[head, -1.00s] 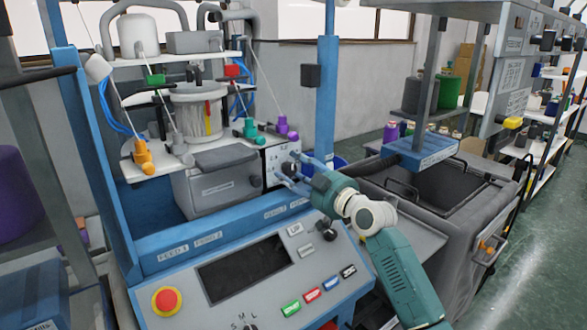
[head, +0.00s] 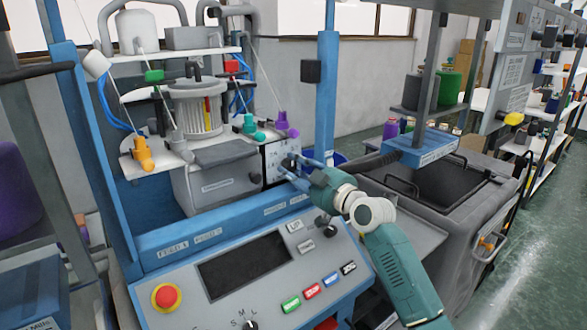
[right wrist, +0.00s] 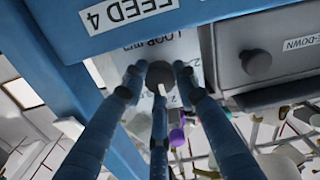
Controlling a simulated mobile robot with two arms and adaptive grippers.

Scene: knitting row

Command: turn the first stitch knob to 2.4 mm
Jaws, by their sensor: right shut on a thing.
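A small dark stitch knob (head: 289,162) sits on a pale dial plate (head: 270,160) at the right end of the grey machine housing. My right gripper (head: 294,168) reaches it from the front right. In the right wrist view the fingers (right wrist: 158,84) are shut around the round dark knob (right wrist: 159,74), one on each side and one below. The plate behind it reads "LOOP mm" (right wrist: 140,46). Its scale figures are partly covered by the fingers, and I cannot read the setting. My left gripper is not in view.
A blue rail (right wrist: 215,12) labelled "FEED 4" runs close to the fingers. A second dark knob (right wrist: 256,63) is on the neighbouring grey panel. A blue post (head: 325,90) stands just behind the hand. A control panel (head: 215,312) with a red button (head: 167,296) lies below.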

